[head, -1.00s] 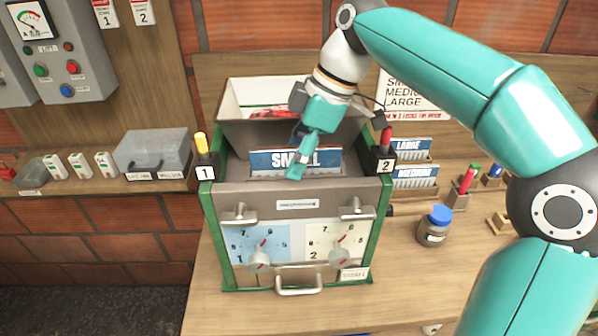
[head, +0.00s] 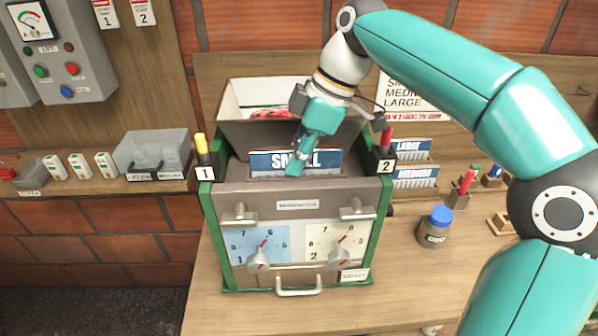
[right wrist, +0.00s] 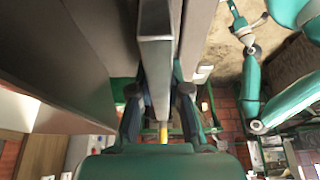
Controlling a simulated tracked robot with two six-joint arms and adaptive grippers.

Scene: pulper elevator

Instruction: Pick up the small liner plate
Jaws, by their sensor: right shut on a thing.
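The small liner plate (head: 268,163) is a blue plate with white "SMALL" lettering, upright in the top of the grey and green machine (head: 298,190). In the right wrist view the plate (right wrist: 155,60) shows edge-on as a grey strip between the two dark fingers (right wrist: 160,100). The plate's lower edge is hidden in the machine. My left gripper is not in the head view.
A hopper (head: 240,100) stands behind the plate. Yellow marker 1 (head: 202,150) and red marker 2 (head: 386,142) flank it. A clear bin (head: 152,150) is left.

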